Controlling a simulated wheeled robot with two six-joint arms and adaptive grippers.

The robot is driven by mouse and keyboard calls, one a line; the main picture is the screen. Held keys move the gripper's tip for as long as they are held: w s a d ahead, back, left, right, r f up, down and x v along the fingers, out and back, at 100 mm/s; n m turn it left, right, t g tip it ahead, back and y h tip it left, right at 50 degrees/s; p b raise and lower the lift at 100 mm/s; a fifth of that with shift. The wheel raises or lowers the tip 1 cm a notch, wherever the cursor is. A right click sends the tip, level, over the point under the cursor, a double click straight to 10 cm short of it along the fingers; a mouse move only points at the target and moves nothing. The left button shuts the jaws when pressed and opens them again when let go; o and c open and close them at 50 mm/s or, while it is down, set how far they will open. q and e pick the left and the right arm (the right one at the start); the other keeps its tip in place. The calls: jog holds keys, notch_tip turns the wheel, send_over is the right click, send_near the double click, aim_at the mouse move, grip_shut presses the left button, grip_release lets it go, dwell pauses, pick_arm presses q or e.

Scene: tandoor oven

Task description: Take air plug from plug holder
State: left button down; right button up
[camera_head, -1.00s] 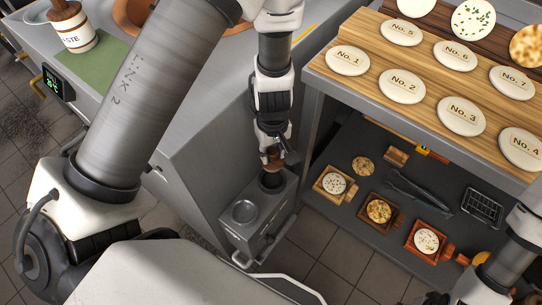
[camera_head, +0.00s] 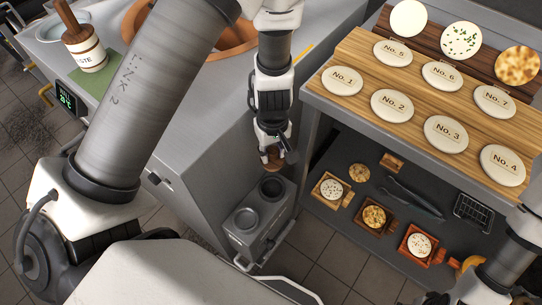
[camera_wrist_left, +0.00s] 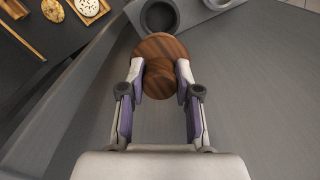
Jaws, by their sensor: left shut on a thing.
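The air plug (camera_wrist_left: 160,75) is a round, dark wooden piece with a knob. In the left wrist view my left gripper (camera_wrist_left: 159,80) is shut on its knob from both sides. In the head view the left gripper (camera_head: 273,158) holds the plug (camera_head: 270,160) just above the plug holder. The plug holder (camera_head: 258,222) is a grey metal box with two round openings, fixed at the side of the grey oven counter. Its far opening (camera_head: 271,187) is dark and empty, and the plug is clear of it. My right gripper is not clearly in view; only part of that arm shows at the lower right.
A wooden rack with numbered dough discs (camera_head: 445,134) stands at the right. On the shelf below lie small boards with breads, tongs (camera_head: 415,197) and a wire rack (camera_head: 473,212). A paste jar (camera_head: 86,53) stands on the counter at the upper left.

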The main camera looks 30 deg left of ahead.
aim_at(273, 150)
pick_arm(q)
jog(key=shift+r+p, duration=4.25)
jog(key=shift+r, duration=0.6)
jog(key=shift+f, duration=0.1)
